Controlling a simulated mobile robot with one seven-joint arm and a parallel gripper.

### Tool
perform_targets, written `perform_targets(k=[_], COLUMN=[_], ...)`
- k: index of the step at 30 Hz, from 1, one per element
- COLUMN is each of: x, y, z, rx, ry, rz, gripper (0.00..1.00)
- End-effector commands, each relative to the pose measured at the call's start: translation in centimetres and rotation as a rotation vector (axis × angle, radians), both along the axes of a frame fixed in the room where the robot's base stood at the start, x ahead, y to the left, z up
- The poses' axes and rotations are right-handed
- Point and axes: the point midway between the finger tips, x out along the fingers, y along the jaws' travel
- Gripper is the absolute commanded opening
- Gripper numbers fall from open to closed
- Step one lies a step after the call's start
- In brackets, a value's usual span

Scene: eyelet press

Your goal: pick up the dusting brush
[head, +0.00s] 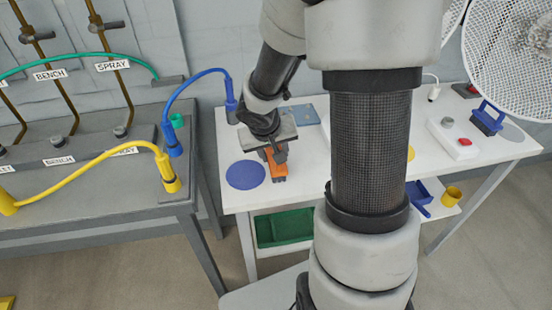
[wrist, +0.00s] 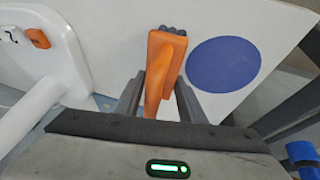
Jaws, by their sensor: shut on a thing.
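The dusting brush is orange, with dark grey tufts at one end; it shows in the head view (head: 279,172) and the wrist view (wrist: 164,60). My gripper (head: 276,154) is over the left part of the white table. In the wrist view my gripper (wrist: 158,98) has its two grey fingers on either side of the orange handle, shut on it. The tufted end points away from my palm. The lower handle is partly hidden behind the gripper body. I cannot tell whether the brush touches the table or is just above it.
A blue disc (head: 245,175) lies flat beside the brush on the white table (head: 240,203). Left is a grey bench (head: 105,215) with blue and yellow hoses.

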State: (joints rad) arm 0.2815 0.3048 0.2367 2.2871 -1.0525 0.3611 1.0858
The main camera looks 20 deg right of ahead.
Motion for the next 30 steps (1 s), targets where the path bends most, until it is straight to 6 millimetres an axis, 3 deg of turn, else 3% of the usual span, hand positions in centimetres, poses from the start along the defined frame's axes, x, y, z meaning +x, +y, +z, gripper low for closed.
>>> perform_targets(k=[4,5,8,11,18,30], x=[0.0,0.0,0.0,0.1,0.0,0.0], y=[0.0,0.0,0.0,-0.1,0.0,0.0], z=[0.5,0.8,2.6,4.8,8.9,10.0], rx=[0.000,-0.001,0.000,-0.001,0.000,0.000], ry=[0.000,-0.001,-0.002,-0.004,-0.003,0.001], rz=[-0.001,-0.001,-0.001,-0.003,-0.001,0.001], gripper=[0.12,0.08,0.08,0.00,0.00,0.00])
